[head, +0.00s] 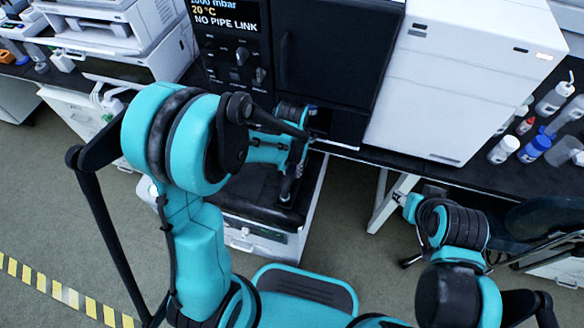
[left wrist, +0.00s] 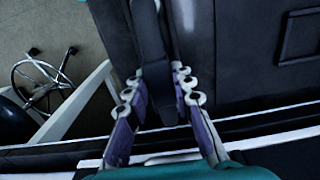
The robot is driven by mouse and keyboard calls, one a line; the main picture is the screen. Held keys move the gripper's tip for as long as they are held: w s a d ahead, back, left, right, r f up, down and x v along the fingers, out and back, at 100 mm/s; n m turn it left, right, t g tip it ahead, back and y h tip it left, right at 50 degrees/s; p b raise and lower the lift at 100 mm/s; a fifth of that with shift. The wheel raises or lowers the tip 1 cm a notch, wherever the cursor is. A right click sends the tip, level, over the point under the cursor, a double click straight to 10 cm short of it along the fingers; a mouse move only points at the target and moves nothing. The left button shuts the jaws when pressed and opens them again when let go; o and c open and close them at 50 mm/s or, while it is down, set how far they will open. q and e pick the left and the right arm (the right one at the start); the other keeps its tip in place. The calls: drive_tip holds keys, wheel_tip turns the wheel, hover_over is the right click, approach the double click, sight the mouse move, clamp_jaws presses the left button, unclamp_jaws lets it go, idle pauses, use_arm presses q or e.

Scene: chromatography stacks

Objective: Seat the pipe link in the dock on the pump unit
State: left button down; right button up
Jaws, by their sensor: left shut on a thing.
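The pump unit (head: 340,45) is a tall black cabinet at the top middle of the head view. Its screen (head: 228,14) reads "NO PIPE LINK". My left gripper (head: 291,182) is low in front of the cabinet, partly behind my own arm. In the left wrist view, its two fingers (left wrist: 158,74) are closed about a long dark bar (left wrist: 150,38), which appears to be the pipe link. The bar reaches away from the fingers against a dark surface. I cannot make out the dock or whether the bar touches it. My right gripper is out of view.
A white cabinet (head: 455,65) stands right of the pump unit. Bottles (head: 535,148) stand on the dark bench at the right. White instruments (head: 125,35) stand at the left. A dark chair (head: 545,225) is at the right. Carpeted floor (head: 345,210) is open in the middle.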

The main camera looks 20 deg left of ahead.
use_arm(q)
drive_tip(key=shift+f, duration=0.25)
drive_tip(key=c, duration=1.2)
unclamp_jaws()
wheel_tip(320, 180, up, 12)
drive_tip(key=s+a+r+t, duration=0.2)
drive_tip(key=s+t, duration=0.1)
drive_tip(key=s, duration=0.2)
drive_tip(key=s+a+r+t, duration=0.2)
drive_tip(key=s+t, duration=0.2)
drive_tip(key=s, duration=0.1)
drive_tip(key=shift+s+a+r, duration=0.15)
drive_tip(key=shift+a+r, duration=0.2)
